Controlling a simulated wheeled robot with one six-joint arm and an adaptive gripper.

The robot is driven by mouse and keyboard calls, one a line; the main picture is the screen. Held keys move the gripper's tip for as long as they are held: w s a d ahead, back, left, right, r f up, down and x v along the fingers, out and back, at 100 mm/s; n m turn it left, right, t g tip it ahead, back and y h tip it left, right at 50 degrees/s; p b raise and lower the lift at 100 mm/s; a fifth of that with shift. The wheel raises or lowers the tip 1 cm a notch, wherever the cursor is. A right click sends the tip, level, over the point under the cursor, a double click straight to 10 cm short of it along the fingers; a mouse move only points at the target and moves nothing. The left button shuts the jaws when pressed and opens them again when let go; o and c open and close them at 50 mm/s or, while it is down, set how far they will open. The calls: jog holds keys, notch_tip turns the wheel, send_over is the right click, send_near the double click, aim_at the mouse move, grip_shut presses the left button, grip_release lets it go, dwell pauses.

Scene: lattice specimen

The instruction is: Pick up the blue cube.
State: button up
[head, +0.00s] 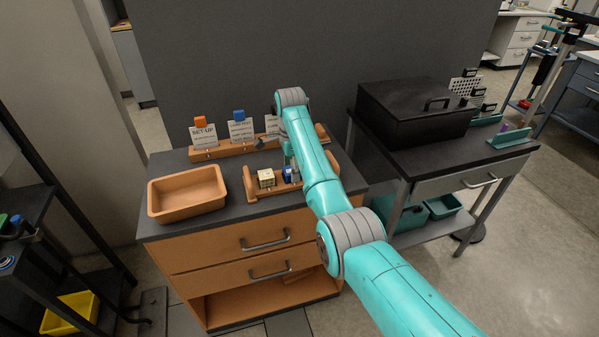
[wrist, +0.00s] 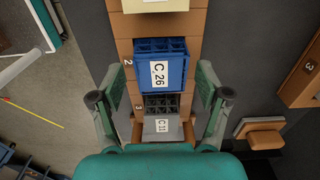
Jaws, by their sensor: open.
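The blue cube (wrist: 160,65), an open-topped lattice block labelled C 26, sits at position 2 of an orange-brown rack. In the head view the blue cube (head: 287,174) shows partly beside my arm. My gripper (wrist: 160,82) is open, with one green finger on each side of the rack. The fingertips reach toward the blue cube's near edge; I cannot tell their height above it. A grey cube with a dark lattice (wrist: 162,118), labelled C 11, sits at position 3, between the fingers. Nothing is held.
A cream cube (head: 266,178) sits left of the blue one in the rack (head: 250,186). An empty orange tray (head: 187,193) stands at left. Cards stand behind, topped by a small orange block (head: 200,121) and blue block (head: 239,115). A black lidded box (head: 415,112) is on the right table.

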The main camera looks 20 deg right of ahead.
jog(key=shift+a+f, duration=0.15)
jog(key=shift+f, duration=0.35)
jog(key=c, duration=1.1)
jog(key=shift+c, duration=0.2)
